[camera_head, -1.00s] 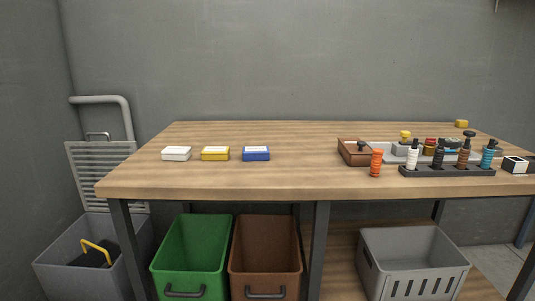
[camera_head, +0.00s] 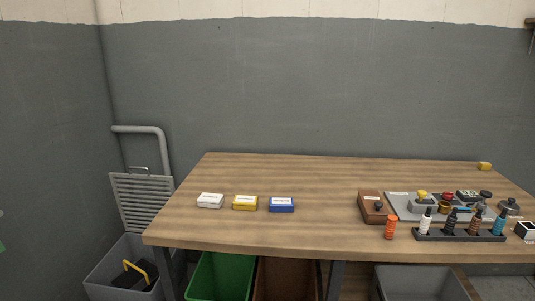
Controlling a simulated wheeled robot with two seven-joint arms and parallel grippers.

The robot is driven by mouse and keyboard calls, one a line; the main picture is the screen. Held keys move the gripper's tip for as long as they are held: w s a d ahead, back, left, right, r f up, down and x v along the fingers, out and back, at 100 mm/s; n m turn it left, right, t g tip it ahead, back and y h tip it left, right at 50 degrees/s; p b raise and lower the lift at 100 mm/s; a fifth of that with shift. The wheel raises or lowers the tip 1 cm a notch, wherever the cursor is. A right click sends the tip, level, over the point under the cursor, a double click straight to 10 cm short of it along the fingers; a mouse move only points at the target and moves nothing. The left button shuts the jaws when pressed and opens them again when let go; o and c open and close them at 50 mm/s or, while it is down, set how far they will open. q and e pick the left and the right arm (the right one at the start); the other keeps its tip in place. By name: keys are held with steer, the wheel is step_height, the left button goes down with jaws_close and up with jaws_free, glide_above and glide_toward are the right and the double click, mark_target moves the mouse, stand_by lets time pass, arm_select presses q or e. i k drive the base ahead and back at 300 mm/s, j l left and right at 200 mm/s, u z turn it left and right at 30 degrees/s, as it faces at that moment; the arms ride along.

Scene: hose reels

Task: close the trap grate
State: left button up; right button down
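The trap grate (camera_head: 142,201) is a light grey slatted panel with a small dark handle on its top edge. It stands raised, close to upright, behind the left end of the table and above a grey bin (camera_head: 106,271). A thick grey pipe (camera_head: 148,130) bends down behind it. The lower edge of the grate and the opening it belongs to are hidden by the bin and the table. Neither of my grippers shows in the head view.
The wooden table (camera_head: 300,229) fills the middle. It carries white, yellow and blue boxes (camera_head: 281,204), a brown box (camera_head: 372,207) and a black rack (camera_head: 460,235) with several bottles. A green bin (camera_head: 222,277), a brown bin (camera_head: 285,279) and a grey crate (camera_head: 420,283) stand below.

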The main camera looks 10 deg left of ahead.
mark_target(112, 176)
steer(key=i+j+z, duration=0.2)
steer(key=i+j, duration=1)
